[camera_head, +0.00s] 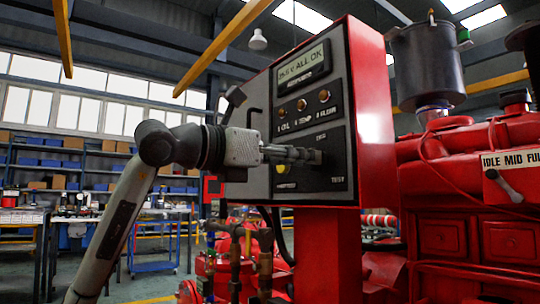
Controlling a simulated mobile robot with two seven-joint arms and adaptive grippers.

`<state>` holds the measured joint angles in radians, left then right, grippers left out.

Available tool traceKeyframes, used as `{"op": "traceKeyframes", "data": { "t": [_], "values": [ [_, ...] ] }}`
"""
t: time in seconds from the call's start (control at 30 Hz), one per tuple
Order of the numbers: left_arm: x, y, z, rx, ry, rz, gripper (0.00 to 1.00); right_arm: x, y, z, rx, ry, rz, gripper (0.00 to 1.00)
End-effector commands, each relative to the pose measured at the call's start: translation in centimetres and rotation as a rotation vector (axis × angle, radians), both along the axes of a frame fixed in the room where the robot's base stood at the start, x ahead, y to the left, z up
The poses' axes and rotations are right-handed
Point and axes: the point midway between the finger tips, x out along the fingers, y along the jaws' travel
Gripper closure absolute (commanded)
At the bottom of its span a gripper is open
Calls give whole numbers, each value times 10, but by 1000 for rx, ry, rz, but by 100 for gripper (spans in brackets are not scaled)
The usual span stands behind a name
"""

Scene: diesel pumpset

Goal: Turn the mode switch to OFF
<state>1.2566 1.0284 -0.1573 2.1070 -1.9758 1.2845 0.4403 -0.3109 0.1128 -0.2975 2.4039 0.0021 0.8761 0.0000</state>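The control panel (262,120) is a grey face on a red cabinet. Its screen (302,66) reads something ending in "ALL OK". The mode switch (315,157) is a dark knob on the black lower plate (335,148), with small labels around it, one reading "TEST". My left gripper (300,154) reaches in from the left, its fingers at the knob and partly covering it. The fingers look close together, but whether they grip the knob is unclear. Which way the knob points is hidden. My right gripper is not in view.
Three indicator lamps (302,104) sit above the plate, and a yellow lamp or button (281,168) lies just below my fingers. A red engine (460,200) with a lever marked "IDLE MID FULL" (509,186) stands right. Pipes and a valve (237,232) stand below the panel.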

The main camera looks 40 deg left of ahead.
Motion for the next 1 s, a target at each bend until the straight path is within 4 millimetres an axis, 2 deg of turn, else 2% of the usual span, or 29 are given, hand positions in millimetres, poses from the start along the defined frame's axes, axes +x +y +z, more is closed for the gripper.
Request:
{"op": "traceKeyframes", "data": {
  "t": [0.2, 0.4, 0.6, 1.0],
  "values": [
    [-46, 18, -2, 2, 3, 6, 69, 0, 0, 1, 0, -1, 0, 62],
    [-76, 28, -1, 0, 3, 3, 69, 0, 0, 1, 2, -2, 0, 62],
    [-88, 31, -1, 2, 2, 1, 69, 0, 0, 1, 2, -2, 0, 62],
    [-89, 31, -1, 2, 2, 1, 69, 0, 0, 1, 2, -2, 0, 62]
  ]
}}
